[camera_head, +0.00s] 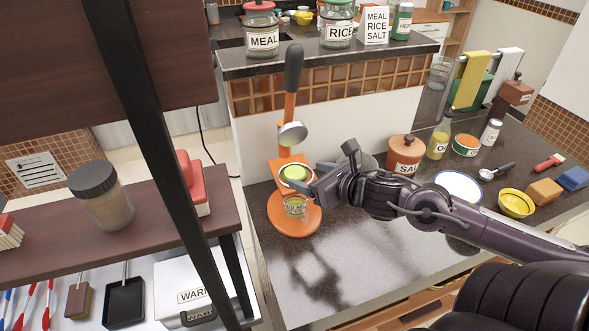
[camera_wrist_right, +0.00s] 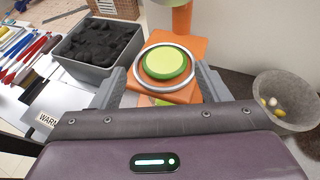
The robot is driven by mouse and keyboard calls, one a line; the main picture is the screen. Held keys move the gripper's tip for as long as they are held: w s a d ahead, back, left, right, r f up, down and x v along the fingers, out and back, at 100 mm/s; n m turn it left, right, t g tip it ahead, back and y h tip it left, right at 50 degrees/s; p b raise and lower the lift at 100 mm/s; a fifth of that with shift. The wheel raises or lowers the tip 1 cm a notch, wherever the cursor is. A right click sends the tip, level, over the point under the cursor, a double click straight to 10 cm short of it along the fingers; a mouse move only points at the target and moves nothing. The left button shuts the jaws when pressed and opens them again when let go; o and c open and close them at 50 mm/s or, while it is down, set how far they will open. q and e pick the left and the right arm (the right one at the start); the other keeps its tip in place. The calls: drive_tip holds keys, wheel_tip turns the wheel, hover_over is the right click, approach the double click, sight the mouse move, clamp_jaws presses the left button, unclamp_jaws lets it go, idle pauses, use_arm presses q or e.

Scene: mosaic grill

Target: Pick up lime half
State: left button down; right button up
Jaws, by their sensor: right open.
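The lime half (camera_head: 294,174) is a green disc with its pale cut face up, lying in the ring-shaped cup of the orange citrus press (camera_head: 287,219). In the right wrist view the lime half (camera_wrist_right: 166,63) is round and centred, inside the metal ring (camera_wrist_right: 136,66). My right gripper (camera_head: 304,181) reaches in from the right at the height of the cup. Its fingers (camera_wrist_right: 163,82) are apart, one to each side of the ring, and nothing is held. A small glass (camera_head: 294,207) with green in it stands under the cup. My left gripper is not in view.
The press's lever (camera_head: 293,70) stands raised above the cup. A salt jar (camera_head: 405,154), a white-and-blue plate (camera_head: 457,187) and a yellow bowl (camera_head: 515,204) are on the dark counter to the right. A grey mortar (camera_wrist_right: 288,112) stands right of the gripper, a charcoal bin (camera_wrist_right: 68,72) left.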

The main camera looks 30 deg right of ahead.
sight(288, 167)
drive_tip(key=shift+x, duration=1)
drive_tip(key=x, duration=0.3)
drive_tip(key=shift+d, duration=0.35)
drive_tip(key=shift+w+a+f, duration=0.1)
drive_tip(key=shift+w, duration=0.1)
drive_tip(key=shift+c, duration=0.3)
drive_tip(key=c, duration=0.7)
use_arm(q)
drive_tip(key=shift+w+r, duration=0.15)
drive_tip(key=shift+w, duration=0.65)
use_arm(e)
drive_tip(key=shift+c, duration=0.3)
